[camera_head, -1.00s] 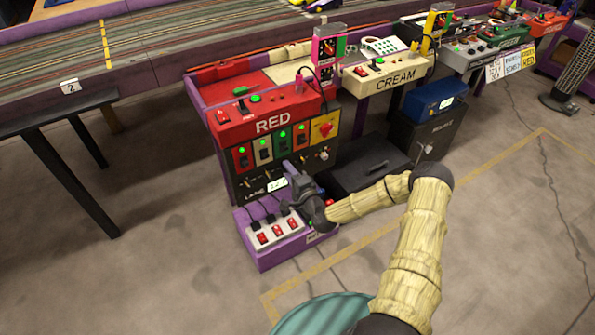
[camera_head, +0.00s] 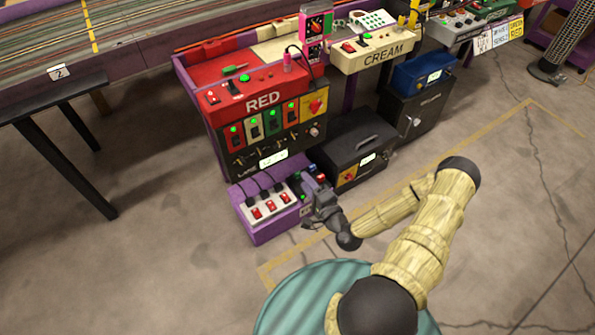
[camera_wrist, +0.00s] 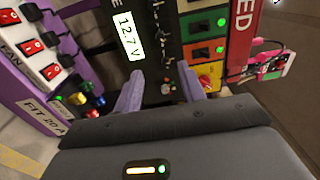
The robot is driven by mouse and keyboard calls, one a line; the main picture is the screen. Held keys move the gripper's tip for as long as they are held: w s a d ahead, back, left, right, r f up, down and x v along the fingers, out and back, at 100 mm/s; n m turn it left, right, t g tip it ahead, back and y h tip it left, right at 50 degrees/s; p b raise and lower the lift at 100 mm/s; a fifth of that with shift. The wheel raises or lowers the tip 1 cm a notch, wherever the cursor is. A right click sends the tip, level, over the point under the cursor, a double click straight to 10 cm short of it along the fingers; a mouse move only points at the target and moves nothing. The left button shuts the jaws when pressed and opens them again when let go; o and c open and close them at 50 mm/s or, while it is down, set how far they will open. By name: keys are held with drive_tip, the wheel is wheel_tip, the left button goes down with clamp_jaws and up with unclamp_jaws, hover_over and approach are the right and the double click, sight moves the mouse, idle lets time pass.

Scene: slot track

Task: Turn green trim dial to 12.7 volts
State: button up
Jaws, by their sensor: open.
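The red station's dark panel (camera_head: 290,140) faces me, with a row of small trim dials below its coloured switches. The green switch plate (camera_head: 273,121) also shows in the wrist view (camera_wrist: 203,50). The small dials are too small and dark to tell which is green. The white display (camera_wrist: 127,36) reads 12.7 V in the wrist view. My gripper (camera_wrist: 161,73) is open and empty, its two fingers apart and pointing at the panel from a distance. In the head view, my gripper (camera_head: 322,196) is in front of and below the panel, beside the purple box.
The purple box (camera_head: 258,232) carries a white strip (camera_head: 268,205) of red switches below the panel. A dark case (camera_head: 350,152) stands to the right, with a blue box (camera_head: 424,72) on a black cabinet behind. The floor in front is clear.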

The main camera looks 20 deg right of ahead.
drive_tip(key=shift+s+d, duration=0.2)
drive_tip(key=shift+s, duration=0.3)
drive_tip(key=n+b, duration=1.2)
drive_tip(key=n, duration=0.6)
drive_tip(key=shift+s, duration=0.15)
